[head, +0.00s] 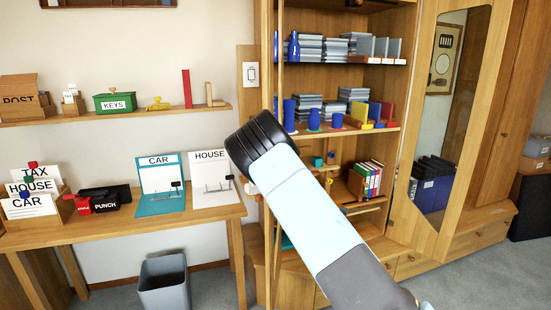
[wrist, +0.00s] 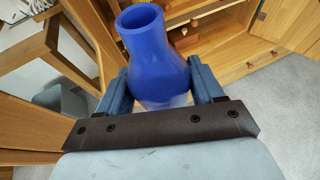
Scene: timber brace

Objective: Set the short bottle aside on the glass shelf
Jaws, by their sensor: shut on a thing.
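My gripper (wrist: 161,82) is shut on a blue bottle (wrist: 155,48) in the wrist view. The bottle has a wide round body and an open neck that points toward the top of the picture. A finger presses on each side of it, and its lower part is hidden by the gripper. In the head view my arm hides the gripper and the held bottle. Another blue bottle (head: 294,46) stands at the left of the upper shelf (head: 383,61) of the cabinet. I cannot tell which shelf is glass.
The middle shelf (head: 350,130) holds several blue vessels, grey stacks and coloured bookends. Books (head: 368,180) stand lower down. A desk (head: 110,222) with CAR and HOUSE boards is at left, a grey bin (head: 164,283) below it. A mirror door (head: 440,120) is at right.

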